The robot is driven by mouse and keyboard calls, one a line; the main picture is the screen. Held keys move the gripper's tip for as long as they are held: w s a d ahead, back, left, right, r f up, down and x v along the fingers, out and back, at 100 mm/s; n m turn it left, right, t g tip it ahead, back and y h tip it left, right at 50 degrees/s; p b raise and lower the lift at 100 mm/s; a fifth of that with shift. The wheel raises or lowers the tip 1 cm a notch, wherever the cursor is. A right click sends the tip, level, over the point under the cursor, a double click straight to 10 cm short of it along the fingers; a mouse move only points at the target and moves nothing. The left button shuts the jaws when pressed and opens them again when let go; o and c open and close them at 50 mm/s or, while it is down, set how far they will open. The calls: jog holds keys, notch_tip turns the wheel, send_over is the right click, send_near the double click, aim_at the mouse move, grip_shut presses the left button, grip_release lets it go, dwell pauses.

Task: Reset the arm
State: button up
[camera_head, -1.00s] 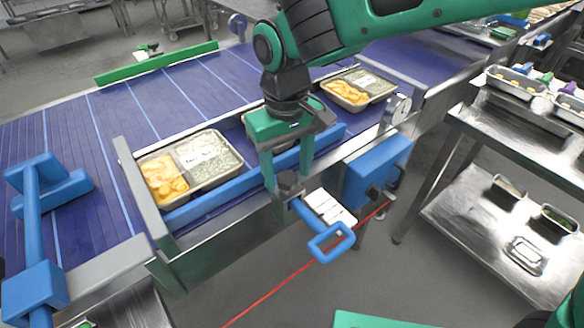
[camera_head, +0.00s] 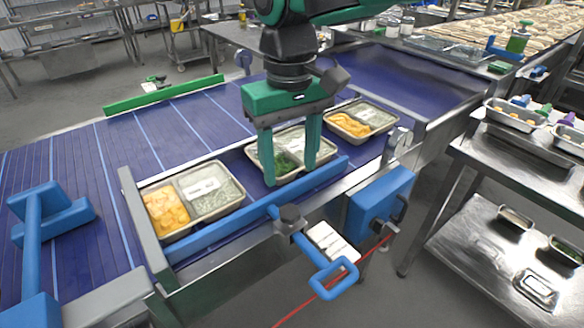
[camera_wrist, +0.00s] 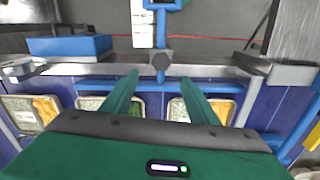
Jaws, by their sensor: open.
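My gripper (camera_head: 291,172) hangs over the conveyor with its two green fingers apart and nothing between them. In the head view its fingers stand in front of the middle tray (camera_head: 252,153), which holds green and pale food and is partly hidden. In the wrist view my gripper (camera_wrist: 160,85) shows its fingers spread, pointing toward the blue rail and the handle. The blue handle (camera_head: 333,283) sticks out from the conveyor's front side, below my gripper and apart from it.
A tray with orange and pale food (camera_head: 192,201) sits at the left on the conveyor (camera_head: 90,165). Another tray (camera_head: 361,119) sits at the right. A blue rail (camera_head: 215,231) runs along the front edge. A steel table (camera_head: 480,150) with containers stands at the right.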

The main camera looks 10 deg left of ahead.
dwell(0.3)
jog(key=w+d+f+m+h, duration=0.1)
jog(key=w+d+m, duration=0.25)
jog(key=d, duration=1.25)
jog(key=w+d+f+m, duration=0.2)
jog(key=d+m, duration=0.2)
jog(key=d, duration=1.2)
jog(key=s+d+f+m, duration=0.3)
jog(key=s+d, duration=0.5)
jog(key=d, duration=0.1)
jog(key=s+d+f+m+y, duration=0.1)
jog(key=s+d+f+m, duration=0.2)
jog(key=s+d, duration=0.6)
jog(key=shift+s+d+f+m, duration=0.15)
jog(key=shift+d+f+m, duration=0.2)
jog(key=shift+m, duration=0.3)
